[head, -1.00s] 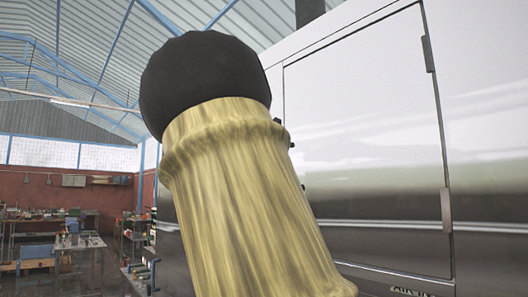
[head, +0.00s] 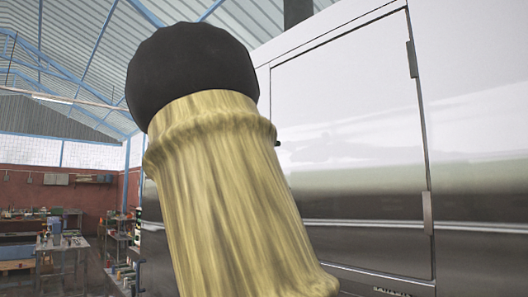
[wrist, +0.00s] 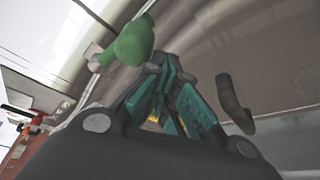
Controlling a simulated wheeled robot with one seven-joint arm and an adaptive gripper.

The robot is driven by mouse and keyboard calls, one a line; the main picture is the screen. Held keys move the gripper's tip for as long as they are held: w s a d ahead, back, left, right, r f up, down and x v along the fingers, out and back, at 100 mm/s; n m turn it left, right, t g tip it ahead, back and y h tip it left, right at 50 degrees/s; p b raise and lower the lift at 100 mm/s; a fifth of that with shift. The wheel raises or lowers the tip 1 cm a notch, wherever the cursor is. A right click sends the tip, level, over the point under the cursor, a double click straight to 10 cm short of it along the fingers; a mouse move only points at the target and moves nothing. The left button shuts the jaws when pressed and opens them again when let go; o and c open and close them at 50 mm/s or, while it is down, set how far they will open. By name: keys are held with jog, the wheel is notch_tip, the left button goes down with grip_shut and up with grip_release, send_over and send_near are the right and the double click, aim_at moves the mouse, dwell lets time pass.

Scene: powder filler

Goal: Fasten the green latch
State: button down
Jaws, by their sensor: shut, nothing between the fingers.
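The green latch (wrist: 133,42) shows in the upper left of the wrist view as a rounded green handle, with a pale grey fitting at its left end. It lies in front of a shiny metal panel. My gripper (wrist: 166,72), with teal finger pads, is shut and empty. Its fingertips are just below and right of the green handle in the picture; I cannot tell whether they touch it. The latch and the gripper are not visible in the head view, where my arm covers the middle.
A large metal cabinet with a closed, hinged door panel (head: 350,150) fills the right of the head view. A dark curved handle-like part (wrist: 236,103) is right of my fingers. Workbenches (head: 62,245) stand far back at left.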

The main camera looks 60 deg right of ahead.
jog(key=w+a+b, duration=0.2)
jog(key=a+b, duration=0.3)
jog(key=a, duration=0.4)
jog(key=shift+r, duration=0.2)
dwell(0.3)
